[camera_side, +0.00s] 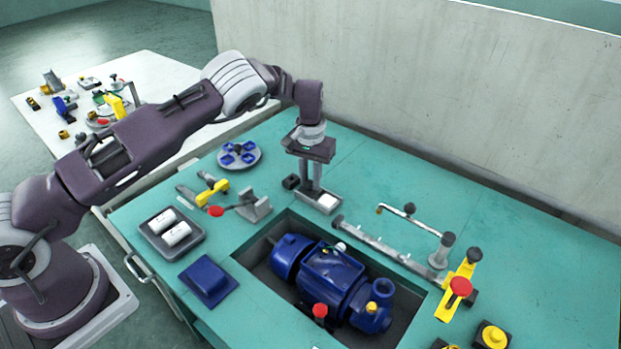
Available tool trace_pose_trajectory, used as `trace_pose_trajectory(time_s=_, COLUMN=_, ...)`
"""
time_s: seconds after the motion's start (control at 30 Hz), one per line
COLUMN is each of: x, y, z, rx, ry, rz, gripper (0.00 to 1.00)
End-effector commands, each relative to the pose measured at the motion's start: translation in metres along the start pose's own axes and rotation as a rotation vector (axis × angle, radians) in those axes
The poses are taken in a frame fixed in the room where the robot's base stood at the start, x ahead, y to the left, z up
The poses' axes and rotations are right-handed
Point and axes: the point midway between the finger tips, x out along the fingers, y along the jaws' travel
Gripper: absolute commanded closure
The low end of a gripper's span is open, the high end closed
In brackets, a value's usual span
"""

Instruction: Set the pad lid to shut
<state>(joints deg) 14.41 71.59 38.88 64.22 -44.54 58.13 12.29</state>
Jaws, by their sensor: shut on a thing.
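A small grey pad box (333,207) with a white pad (326,201) showing in it stands on the teal bench, behind the sunken bay. My gripper (312,188) points straight down at the left back edge of this box. Its fingers are close together and shut on the pad lid there. The lid is small and mostly hidden by the fingers, so its exact angle cannot be told. The white pad is uncovered on the side facing the camera. A small dark block (291,182) sits just left of the fingers.
A blue pump (325,275) lies in the bay in front. A rail with a bent pipe (410,215) is to the right. A round plate with blue parts (239,155), a yellow-handled tool (212,193) and a tray with white rolls (172,234) are left. The back right bench is clear.

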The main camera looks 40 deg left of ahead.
Motion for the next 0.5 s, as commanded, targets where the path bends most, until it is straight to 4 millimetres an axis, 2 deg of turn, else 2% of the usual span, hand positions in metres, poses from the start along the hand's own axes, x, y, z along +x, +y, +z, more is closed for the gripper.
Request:
trace_pose_trajectory(time_s=0.33, x=-0.001, y=0.000, z=0.000, rx=0.000, ry=0.001, rz=0.000, gripper=1.00)
trace_pose_trajectory(time_s=0.5, x=-0.001, y=0.026, z=0.006, rx=0.004, ry=0.002, rz=0.003, gripper=1.00)
